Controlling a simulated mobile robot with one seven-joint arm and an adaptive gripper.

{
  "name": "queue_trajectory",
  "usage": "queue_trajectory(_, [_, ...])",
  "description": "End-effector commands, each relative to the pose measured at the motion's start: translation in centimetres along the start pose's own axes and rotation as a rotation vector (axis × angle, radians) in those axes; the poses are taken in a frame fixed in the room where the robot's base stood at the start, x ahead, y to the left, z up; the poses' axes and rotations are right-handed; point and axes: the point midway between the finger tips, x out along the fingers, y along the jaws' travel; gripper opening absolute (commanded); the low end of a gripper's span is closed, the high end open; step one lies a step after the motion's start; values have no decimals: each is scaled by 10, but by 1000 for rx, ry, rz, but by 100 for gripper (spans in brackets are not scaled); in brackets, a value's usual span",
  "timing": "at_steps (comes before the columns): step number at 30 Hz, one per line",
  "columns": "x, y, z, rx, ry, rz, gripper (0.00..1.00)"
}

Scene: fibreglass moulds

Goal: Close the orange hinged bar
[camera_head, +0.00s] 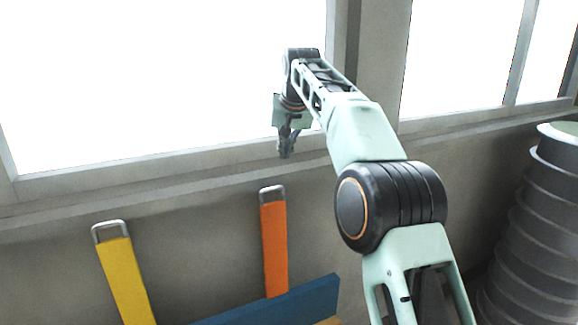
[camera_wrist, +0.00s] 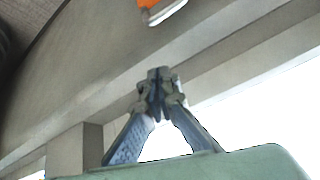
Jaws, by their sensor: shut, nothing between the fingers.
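The orange hinged bar (camera_head: 274,248) stands roughly upright in the head view, with a grey metal loop at its top end. Its lower end meets a blue panel. My gripper (camera_head: 285,153) is above the bar's top, apart from it, with its fingers pointing down. In the wrist view the gripper (camera_wrist: 158,78) has its fingers together and nothing between them. The tip of the orange bar (camera_wrist: 160,8) with its metal loop shows at the top edge of that view, beyond the fingertips. The rest of the bar is out of that view.
A yellow bar (camera_head: 127,280) with a similar loop leans at the left. The blue panel (camera_head: 275,308) lies at the bottom. A grey wall with bright windows and a sill (camera_head: 190,170) runs behind. A ribbed grey stack (camera_head: 540,225) stands at the right.

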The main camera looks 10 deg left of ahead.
Motion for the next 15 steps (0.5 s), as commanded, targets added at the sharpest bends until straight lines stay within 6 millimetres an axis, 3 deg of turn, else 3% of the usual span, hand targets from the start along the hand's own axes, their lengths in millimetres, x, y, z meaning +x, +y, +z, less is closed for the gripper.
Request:
queue_trajectory(5, [20,0,2,0,-6,-1,0])
queue_trajectory(15, [90,0,1,0,-6,0,0])
